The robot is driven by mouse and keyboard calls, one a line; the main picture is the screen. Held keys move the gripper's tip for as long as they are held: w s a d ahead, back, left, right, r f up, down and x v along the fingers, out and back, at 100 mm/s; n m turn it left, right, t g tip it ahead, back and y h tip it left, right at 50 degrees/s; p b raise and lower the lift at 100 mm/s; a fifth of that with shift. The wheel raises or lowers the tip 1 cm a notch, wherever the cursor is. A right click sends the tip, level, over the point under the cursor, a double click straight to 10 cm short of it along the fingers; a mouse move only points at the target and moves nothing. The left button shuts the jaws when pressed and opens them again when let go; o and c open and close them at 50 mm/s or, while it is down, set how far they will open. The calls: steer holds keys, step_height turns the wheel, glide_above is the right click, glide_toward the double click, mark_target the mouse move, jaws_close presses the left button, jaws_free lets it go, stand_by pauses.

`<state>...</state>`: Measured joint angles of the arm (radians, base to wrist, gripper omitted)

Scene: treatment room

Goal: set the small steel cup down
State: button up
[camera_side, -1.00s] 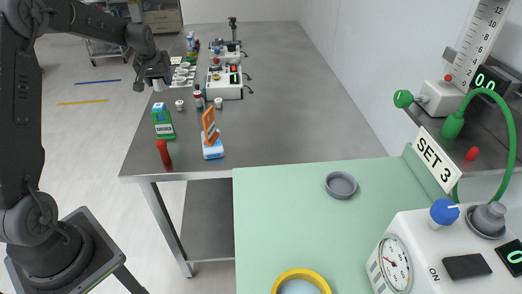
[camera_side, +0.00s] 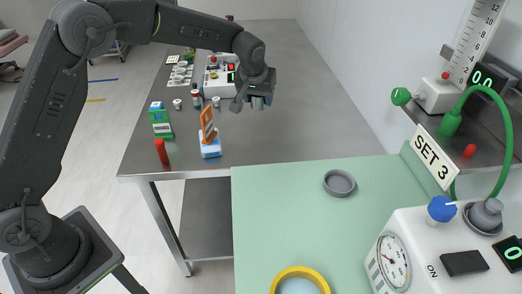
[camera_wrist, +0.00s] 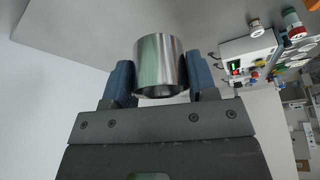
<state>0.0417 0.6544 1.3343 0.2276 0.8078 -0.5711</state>
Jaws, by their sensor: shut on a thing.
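The small steel cup (camera_wrist: 160,66) is a shiny open cylinder between my gripper's two fingers in the wrist view. My gripper (camera_wrist: 160,82) is shut on it. In the side view my gripper (camera_side: 255,100) is above the steel table (camera_side: 300,110), right of the white device with the red button. The cup (camera_side: 257,102) shows there only as a small grey shape under the gripper, partly hidden by the fingers. It appears to be held above the table top.
A white device (camera_side: 214,80), a green-and-white box (camera_side: 160,120), a red cylinder (camera_side: 162,152) and an orange-and-white stand (camera_side: 209,135) are on the table's left side. The steel surface right of my gripper is clear. A grey dish (camera_side: 339,183) lies on the green surface (camera_side: 290,220).

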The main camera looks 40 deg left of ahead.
mark_target(262, 147)
steer(key=f, duration=1)
steer(key=d+f, duration=0.1)
steer(key=f, duration=0.4)
steer(key=shift+f, duration=0.35)
steer(key=shift+f, duration=0.1)
steer(key=o, duration=0.9)
